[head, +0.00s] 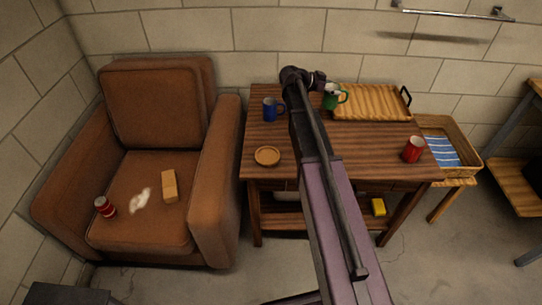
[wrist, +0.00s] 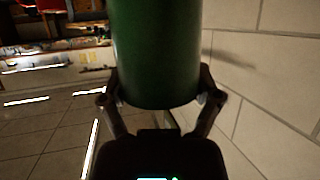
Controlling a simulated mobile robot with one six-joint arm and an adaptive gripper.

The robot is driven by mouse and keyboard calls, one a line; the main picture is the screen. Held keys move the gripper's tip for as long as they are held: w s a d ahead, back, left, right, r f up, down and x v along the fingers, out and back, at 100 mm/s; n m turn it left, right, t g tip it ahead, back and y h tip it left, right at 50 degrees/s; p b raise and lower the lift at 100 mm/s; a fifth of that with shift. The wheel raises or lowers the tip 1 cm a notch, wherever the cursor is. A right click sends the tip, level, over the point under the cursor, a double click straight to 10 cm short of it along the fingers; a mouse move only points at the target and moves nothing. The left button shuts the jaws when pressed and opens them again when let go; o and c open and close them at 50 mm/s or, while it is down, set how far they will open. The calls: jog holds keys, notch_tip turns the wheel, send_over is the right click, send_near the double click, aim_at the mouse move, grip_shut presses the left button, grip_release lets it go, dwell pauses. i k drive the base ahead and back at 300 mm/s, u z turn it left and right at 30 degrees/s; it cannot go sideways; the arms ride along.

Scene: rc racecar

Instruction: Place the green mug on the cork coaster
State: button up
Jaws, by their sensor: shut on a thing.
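The green mug (head: 342,97) is at the back of the wooden table, by the left end of a wooden tray. In the wrist view the green mug (wrist: 158,55) fills the upper middle. My gripper (wrist: 160,97) is shut on it, with one finger on each side. In the head view my gripper (head: 327,88) partly covers the mug, and I cannot tell whether the mug is lifted. The cork coaster (head: 267,156) lies empty near the table's front left corner, to the left of my arm.
A blue mug (head: 270,110) stands behind the coaster. A red mug (head: 413,149) stands at the table's right. The wooden tray (head: 372,102) lies at the back right. A brown armchair (head: 215,200) is left of the table (head: 375,143). A wall (head: 240,70) rises close behind.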

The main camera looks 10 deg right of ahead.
aim_at(272, 156)
jog(key=z, duration=1.25)
jog(key=k, duration=1.15)
